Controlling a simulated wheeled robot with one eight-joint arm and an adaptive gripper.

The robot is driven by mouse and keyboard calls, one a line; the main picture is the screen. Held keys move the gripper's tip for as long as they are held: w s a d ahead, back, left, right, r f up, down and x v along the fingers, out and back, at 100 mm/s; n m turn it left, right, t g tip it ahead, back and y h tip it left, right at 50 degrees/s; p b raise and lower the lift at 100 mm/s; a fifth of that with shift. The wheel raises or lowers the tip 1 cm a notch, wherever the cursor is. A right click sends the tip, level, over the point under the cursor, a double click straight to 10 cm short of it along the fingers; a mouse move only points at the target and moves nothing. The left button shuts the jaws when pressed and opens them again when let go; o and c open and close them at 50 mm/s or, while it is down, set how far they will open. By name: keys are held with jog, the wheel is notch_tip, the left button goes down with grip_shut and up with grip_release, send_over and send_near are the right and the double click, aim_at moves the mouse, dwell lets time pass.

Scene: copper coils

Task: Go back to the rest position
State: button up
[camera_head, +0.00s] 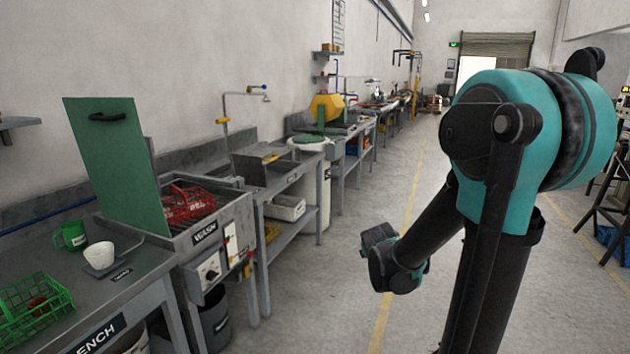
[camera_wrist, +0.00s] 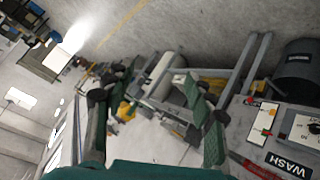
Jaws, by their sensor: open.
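My gripper (camera_wrist: 158,82) shows in the wrist view with its two green-padded fingers spread apart and nothing between them. In the head view my arm stands at the right, over the aisle and apart from the benches; its fingers cannot be made out there. The wrist view is strongly tilted and shows the WASH label (camera_wrist: 288,165) at the lower right, beyond the fingers.
The wash station (camera_head: 207,238) has its green lid (camera_head: 117,165) raised and a red basket (camera_head: 188,206) inside. The aisle floor (camera_head: 330,300) is clear.

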jog(key=s+f+m+g+y, duration=0.1)
jog(key=s+f+g, duration=0.2)
jog(key=s, duration=0.9)
jog(key=s+f+m+g+y, duration=0.1)
jog(key=s+f, duration=0.4)
jog(key=s, duration=0.7)
jog(key=shift+s+f+m+g, duration=0.2)
jog(key=shift+s+m+g, duration=0.2)
jog(key=shift+m+g, duration=0.45)
